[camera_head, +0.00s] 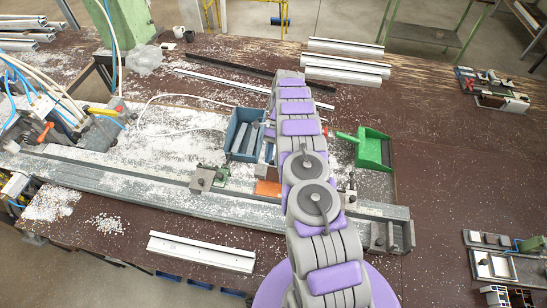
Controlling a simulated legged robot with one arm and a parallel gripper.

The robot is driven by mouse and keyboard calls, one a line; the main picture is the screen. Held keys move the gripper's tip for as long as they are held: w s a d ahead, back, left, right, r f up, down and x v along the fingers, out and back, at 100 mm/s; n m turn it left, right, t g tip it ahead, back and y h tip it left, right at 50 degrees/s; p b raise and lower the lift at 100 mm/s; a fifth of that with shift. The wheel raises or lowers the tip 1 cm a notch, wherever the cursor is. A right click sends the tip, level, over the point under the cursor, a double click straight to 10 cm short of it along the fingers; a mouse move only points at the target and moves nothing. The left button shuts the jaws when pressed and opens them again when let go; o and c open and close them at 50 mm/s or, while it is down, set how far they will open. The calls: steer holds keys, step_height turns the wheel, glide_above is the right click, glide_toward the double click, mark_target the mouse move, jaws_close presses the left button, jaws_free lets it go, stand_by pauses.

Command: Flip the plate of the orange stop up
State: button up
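An orange plate (268,188), which looks like the plate of the orange stop, shows just left of my arm at the long grey rail (130,185). It appears to lie low and flat, but my arm covers its right side, so I cannot tell its exact tilt. My arm reaches away over the bench across the middle of the view. My gripper cannot be made out; it seems hidden behind my own arm links, so its place relative to the plate does not show.
A blue bin (243,134) stands behind the plate, and a green dustpan (374,150) lies to the right. Grey clamp blocks (203,179) sit on the rail. A white profile (202,252) lies in front. Hoses and a clamp unit (100,130) crowd the left.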

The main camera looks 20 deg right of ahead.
mark_target(273, 168)
step_height(273, 168, up, 3)
steer(key=shift+r+p, duration=0.2)
steer(key=shift+p, duration=0.3)
steer(key=shift+s+a+b, duration=0.15)
steer(key=shift+s, duration=0.5)
steer(key=shift+s+a+b, duration=0.15)
steer(key=shift+s, duration=0.5)
steer(key=s+a+r+b, duration=0.1)
steer(key=s+a, duration=0.1)
steer(key=s, duration=1.1)
steer(key=shift+a+b, duration=0.15)
steer(key=shift+b, duration=0.15)
steer(key=shift+r, duration=0.1)
steer(key=shift+s, duration=0.1)
